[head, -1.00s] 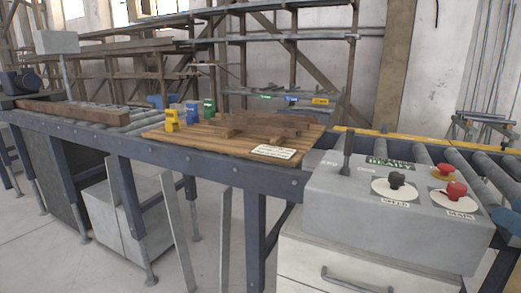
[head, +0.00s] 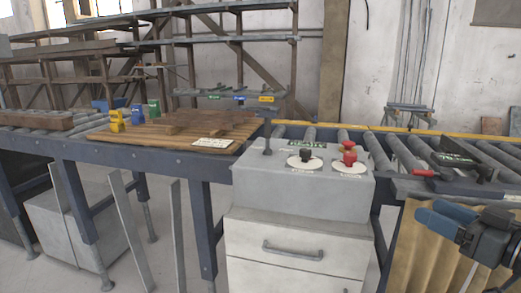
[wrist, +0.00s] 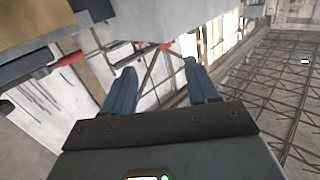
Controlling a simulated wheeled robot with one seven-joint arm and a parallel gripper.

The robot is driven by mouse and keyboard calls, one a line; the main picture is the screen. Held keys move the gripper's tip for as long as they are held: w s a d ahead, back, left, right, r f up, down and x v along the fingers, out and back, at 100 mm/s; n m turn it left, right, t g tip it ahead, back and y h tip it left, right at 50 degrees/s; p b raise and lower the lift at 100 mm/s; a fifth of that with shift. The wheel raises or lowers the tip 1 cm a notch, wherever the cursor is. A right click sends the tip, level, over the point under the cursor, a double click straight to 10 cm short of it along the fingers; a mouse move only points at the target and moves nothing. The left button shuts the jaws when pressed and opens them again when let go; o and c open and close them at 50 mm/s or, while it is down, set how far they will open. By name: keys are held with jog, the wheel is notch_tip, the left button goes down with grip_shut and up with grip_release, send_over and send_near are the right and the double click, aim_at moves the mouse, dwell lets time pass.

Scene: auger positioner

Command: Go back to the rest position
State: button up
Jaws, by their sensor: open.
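My gripper (head: 440,222) shows at the lower right of the head view, with two blue fingers apart and nothing between them. It is to the right of the grey control box and in front of the roller conveyor. In the wrist view my gripper (wrist: 160,85) also shows both blue fingers spread, with empty space between them. The grey control box (head: 300,190) carries a black knob (head: 305,155), a red knob (head: 349,158), a lever (head: 267,135) and labels.
A wooden board (head: 165,143) on the conveyor holds wood pieces, a white card (head: 212,143) and yellow (head: 117,120), blue (head: 137,115) and green (head: 154,108) blocks. White drawers (head: 290,255) stand under the box. A red-handled tool (head: 450,180) lies on the right side.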

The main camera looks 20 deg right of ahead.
jog(key=s+a+f+m+g+h, duration=0.2)
jog(key=s+a+f, duration=0.3)
jog(key=f, duration=0.3)
jog(key=s+a+f+m+g+h, duration=0.1)
jog(key=s+a+f+m+h, duration=0.1)
jog(key=s+a+f, duration=0.5)
jog(key=s+a+r+n, duration=0.1)
jog(key=s+a, duration=0.4)
jog(key=s, duration=0.4)
jog(key=s+a+n+y, duration=0.1)
jog(key=s+a+n, duration=0.1)
jog(key=s+a, duration=0.4)
jog(key=s, duration=0.2)
jog(key=shift+s+r+t+y, duration=0.3)
jog(key=shift+s+r+t, duration=0.1)
